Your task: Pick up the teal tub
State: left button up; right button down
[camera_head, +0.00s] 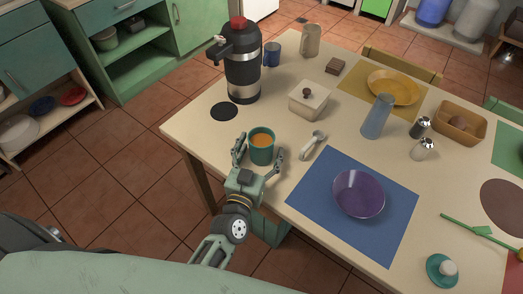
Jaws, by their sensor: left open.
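The teal tub (261,153) stands upright near the table's front left edge, with something orange inside it. My left gripper (259,154) is open, with one finger on the left of the tub and the other on its right. The fingers are close to the tub's sides; I cannot tell whether they touch it. The tub's lower front is partly hidden by the gripper. My right gripper is not in view.
A black flask with a red top (241,70) stands behind the tub, near a black disc (224,111). A white utensil (312,147) lies just right of the gripper. A purple bowl (358,194) sits on a blue mat (315,203). A lidded box (308,101) stands behind.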

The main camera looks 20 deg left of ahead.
pick_arm(q)
jog(key=shift+w, duration=0.3)
jog(key=shift+c, duration=0.3)
jog(key=c, duration=1.5)
jog(key=shift+o, duration=0.2)
jog(key=shift+r, duration=0.1)
